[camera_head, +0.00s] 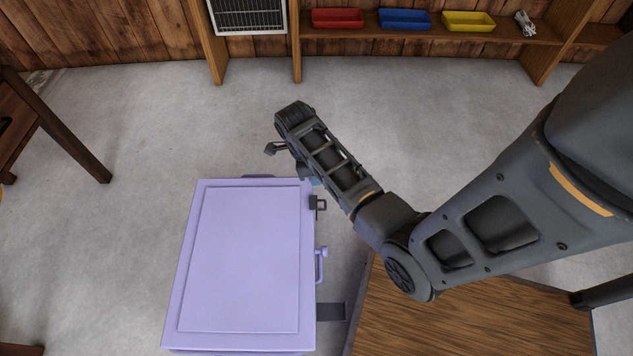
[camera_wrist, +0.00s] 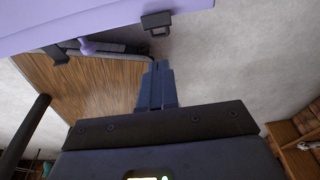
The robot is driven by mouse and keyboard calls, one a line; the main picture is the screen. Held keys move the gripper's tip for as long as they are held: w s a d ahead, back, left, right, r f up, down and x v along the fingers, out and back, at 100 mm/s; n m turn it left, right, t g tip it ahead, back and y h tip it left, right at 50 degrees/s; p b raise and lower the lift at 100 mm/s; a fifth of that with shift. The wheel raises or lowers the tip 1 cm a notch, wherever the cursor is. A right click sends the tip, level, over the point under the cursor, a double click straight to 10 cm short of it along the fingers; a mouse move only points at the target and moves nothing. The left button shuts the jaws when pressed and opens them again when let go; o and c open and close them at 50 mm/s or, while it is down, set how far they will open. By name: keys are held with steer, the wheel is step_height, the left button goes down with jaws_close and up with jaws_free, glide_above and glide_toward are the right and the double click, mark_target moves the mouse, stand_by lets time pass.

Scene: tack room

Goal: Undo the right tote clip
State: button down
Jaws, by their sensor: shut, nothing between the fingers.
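The lavender tote (camera_head: 240,260) stands with its lid down. A dark clip (camera_head: 318,206) sits on its right edge near the far corner; it also shows in the wrist view (camera_wrist: 157,22). A second dark clip piece (camera_head: 331,311) sticks out flat from the same side nearer the front. A lavender lever (camera_head: 321,266) lies between them. In the wrist view, my gripper (camera_wrist: 157,84) is shut and empty, its fingers pointing toward the tote side and apart from the far clip. In the head view, my arm hides most of the gripper.
A wooden surface (camera_head: 450,320) lies to the right of the tote, under my arm. A shelf at the back holds red (camera_head: 337,18), blue (camera_head: 404,19) and yellow (camera_head: 468,21) trays. Wooden furniture (camera_head: 60,125) stands at the left. Grey floor is clear beyond the tote.

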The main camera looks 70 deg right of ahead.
mark_target(325, 204)
steer(key=f+b, duration=0.1)
steer(key=f, duration=0.3)
steer(key=s+f+b, duration=0.1)
steer(key=f, duration=0.3)
steer(key=s+f+b, duration=0.1)
steer(key=f+b, duration=0.1)
steer(key=f, duration=0.2)
steer(key=shift+s+d, duration=0.15)
steer(key=shift+d, duration=0.25)
